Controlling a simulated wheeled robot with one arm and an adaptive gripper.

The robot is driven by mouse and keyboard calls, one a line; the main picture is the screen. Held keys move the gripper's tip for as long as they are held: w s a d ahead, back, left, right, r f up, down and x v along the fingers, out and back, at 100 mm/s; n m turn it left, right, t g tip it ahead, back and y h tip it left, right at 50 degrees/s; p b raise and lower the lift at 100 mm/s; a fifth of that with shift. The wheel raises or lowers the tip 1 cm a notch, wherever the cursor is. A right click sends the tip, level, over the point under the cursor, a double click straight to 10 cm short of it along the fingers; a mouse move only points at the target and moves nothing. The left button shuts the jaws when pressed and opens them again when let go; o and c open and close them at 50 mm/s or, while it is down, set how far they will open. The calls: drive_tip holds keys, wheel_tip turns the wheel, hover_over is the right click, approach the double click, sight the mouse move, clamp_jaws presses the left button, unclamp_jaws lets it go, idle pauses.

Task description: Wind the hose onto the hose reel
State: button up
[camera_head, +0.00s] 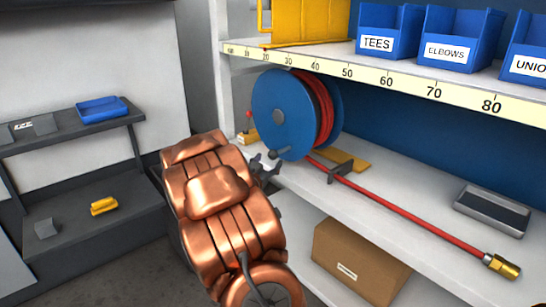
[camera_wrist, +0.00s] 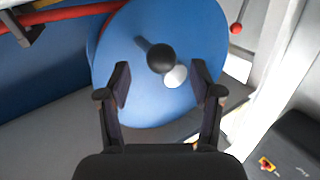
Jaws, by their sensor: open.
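The hose reel (camera_head: 280,98) stands on the middle shelf, with blue discs and red hose (camera_head: 325,108) wound between them. The loose hose (camera_head: 410,214) runs right through a dark guide (camera_head: 340,170) to a brass nozzle (camera_head: 503,267) at the shelf's front edge. My gripper (camera_head: 266,168) is at the reel's lower front. I cannot tell whether a finger touches the knob.
A red-knobbed lever (camera_head: 248,118) stands just left of the reel. A grey tray (camera_head: 492,210) lies at the shelf's right. A cardboard box (camera_head: 358,265) sits below. Blue bins (camera_head: 390,32) line the shelf above. A dark rack (camera_head: 75,205) stands left.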

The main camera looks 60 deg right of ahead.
sight(271, 158)
drive_tip(key=shift+b+x, duration=0.3)
drive_tip(key=shift+x, duration=2.15)
drive_tip(key=shift+c, duration=0.3)
clamp_jaws()
